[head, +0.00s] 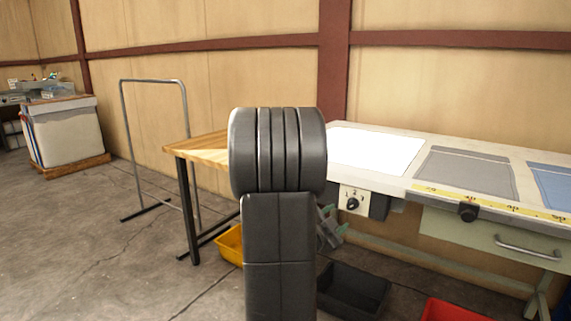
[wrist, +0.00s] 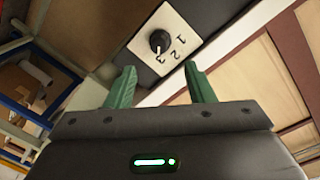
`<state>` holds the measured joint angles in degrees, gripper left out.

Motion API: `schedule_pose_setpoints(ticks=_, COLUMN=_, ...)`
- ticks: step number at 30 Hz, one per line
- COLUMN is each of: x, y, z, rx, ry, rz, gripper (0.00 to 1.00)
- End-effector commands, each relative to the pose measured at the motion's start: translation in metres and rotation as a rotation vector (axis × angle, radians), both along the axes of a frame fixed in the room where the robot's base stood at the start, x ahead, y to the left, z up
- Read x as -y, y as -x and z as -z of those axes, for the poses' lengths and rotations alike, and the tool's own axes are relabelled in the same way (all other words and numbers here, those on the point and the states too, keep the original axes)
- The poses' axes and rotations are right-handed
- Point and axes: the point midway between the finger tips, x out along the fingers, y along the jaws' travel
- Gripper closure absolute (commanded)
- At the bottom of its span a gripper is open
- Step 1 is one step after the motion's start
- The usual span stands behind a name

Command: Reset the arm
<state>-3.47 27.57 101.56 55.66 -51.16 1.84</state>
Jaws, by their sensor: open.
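My gripper (wrist: 158,90) shows in the wrist view with its two green fingers spread apart and nothing between them. In the head view my gripper (head: 330,230) is partly hidden behind my dark arm, low beside the workbench front. A black dial (wrist: 159,41) on a pale plate marked 1, 2, 3 lies just beyond the fingertips in the wrist view. I see no contact with it. The same dial (head: 352,203) is on the bench's front edge in the head view.
The workbench (head: 410,188) carries a white panel (head: 375,150), a grey cloth piece (head: 465,170) and a blue one. Yellow (head: 230,244), black (head: 352,290) and red (head: 452,311) bins stand below. A metal frame (head: 122,130) stands left. Open floor lies at left.

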Motion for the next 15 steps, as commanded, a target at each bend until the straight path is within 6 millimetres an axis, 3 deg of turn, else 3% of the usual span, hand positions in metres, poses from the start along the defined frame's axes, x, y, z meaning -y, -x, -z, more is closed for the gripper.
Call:
schedule_pose_setpoints(ticks=7, x=-0.031, y=0.041, z=-0.005, rx=-0.002, ry=0.001, rz=-0.004, gripper=0.52)
schedule_pose_setpoints(ticks=15, x=0.007, y=-0.007, z=0.003, rx=0.002, ry=0.0, rz=0.004, gripper=0.52)
